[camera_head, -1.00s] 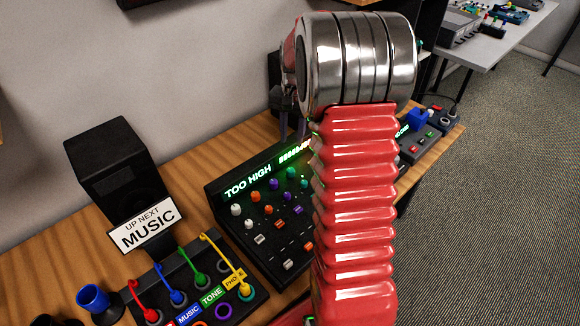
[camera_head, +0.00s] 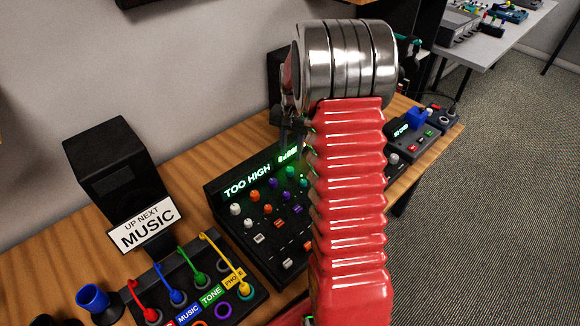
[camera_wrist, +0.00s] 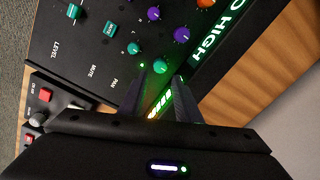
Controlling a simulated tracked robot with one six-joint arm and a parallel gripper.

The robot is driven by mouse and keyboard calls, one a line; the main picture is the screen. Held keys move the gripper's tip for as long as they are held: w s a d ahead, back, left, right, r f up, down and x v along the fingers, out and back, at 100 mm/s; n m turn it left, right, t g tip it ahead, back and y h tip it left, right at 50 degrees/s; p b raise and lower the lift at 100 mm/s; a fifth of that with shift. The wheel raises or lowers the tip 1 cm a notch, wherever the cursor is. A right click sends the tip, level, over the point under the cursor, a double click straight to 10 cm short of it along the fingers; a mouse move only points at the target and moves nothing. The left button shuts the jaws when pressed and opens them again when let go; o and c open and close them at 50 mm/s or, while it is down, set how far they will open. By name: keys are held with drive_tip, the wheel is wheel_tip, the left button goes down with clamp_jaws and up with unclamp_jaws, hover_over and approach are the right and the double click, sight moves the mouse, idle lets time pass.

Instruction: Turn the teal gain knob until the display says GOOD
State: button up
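The mixer display (camera_head: 247,186) reads TOO HIGH in green; part of it also shows in the wrist view (camera_wrist: 208,42). The teal knob (camera_wrist: 159,66) closest to the display's green bars (camera_wrist: 160,103) shows between my fingertips in the wrist view. My gripper (camera_wrist: 160,72) is open, with a finger on each side of this knob in the picture; I cannot tell its height over it. A second teal knob (camera_wrist: 134,48) sits just outside the fingers. In the head view, a teal knob (camera_head: 290,172) shows beside my red arm, which hides the mixer's right part.
Purple knobs (camera_wrist: 181,35) and a teal level slider (camera_wrist: 74,12) share the panel. Left of the mixer is a patch box (camera_head: 190,285) with coloured cables. A speaker (camera_head: 117,170) bears an UP NEXT MUSIC sign (camera_head: 145,228). Small boxes (camera_head: 410,135) stand at right.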

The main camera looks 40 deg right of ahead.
sight(290, 169)
wheel_tip(290, 169, down, 8)
drive_tip(key=shift+w+a+r, duration=0.1)
drive_tip(key=shift+r, duration=0.1)
drive_tip(key=shift+c, duration=0.2)
clamp_jaws()
idle(0.4)
drive_tip(key=shift+w+n, duration=0.1)
drive_tip(key=shift+n, duration=2.2)
drive_tip(key=shift+o, duration=0.2)
unclamp_jaws()
